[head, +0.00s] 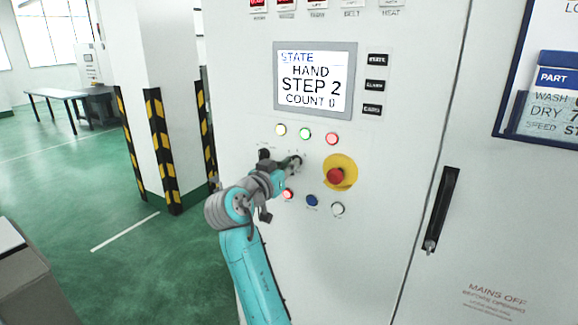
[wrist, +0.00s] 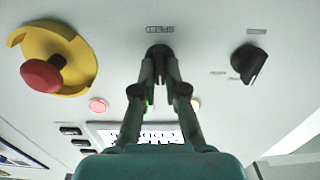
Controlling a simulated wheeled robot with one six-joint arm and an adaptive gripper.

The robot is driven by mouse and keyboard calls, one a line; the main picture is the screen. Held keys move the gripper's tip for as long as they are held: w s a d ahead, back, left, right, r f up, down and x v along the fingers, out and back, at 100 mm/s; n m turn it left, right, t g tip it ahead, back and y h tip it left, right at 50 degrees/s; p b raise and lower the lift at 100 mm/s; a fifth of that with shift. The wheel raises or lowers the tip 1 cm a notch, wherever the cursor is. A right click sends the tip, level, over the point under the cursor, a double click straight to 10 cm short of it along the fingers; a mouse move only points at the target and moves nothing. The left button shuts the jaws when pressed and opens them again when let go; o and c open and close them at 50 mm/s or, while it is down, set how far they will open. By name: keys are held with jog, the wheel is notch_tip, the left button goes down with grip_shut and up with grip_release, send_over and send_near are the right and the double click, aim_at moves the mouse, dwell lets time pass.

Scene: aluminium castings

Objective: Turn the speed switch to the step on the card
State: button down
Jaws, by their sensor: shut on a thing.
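The speed switch (wrist: 158,49) is a dark knob under an upside-down SPEED label (wrist: 160,29) in the wrist view. My gripper (wrist: 159,62) is shut on it, and the fingers hide most of the knob. In the head view my gripper (head: 290,164) is at the panel, left of the red stop button. The screen (head: 315,78) reads STATE, HAND, STEP 2, COUNT 0. The card (head: 546,112) on the right door has PART, WASH, DRY and SPEED lines. Its speed line is cut off by the picture edge after "ST", so its step number is hidden.
A red stop button (head: 335,176) on a yellow plate sits right of my gripper. A second black knob (wrist: 249,63) is to the right in the wrist view. Lit lamps (head: 305,132) are above, and a blue button (head: 312,200) is below. A black door handle (head: 441,208) is farther right.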

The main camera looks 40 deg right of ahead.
jog(key=shift+w+a+n, duration=0.1)
jog(key=shift+w+n, duration=0.05)
jog(key=shift+n, duration=4.15)
jog(key=shift+f, duration=0.1)
jog(key=c, duration=1.2)
grip_release()
jog(key=v, duration=1.2)
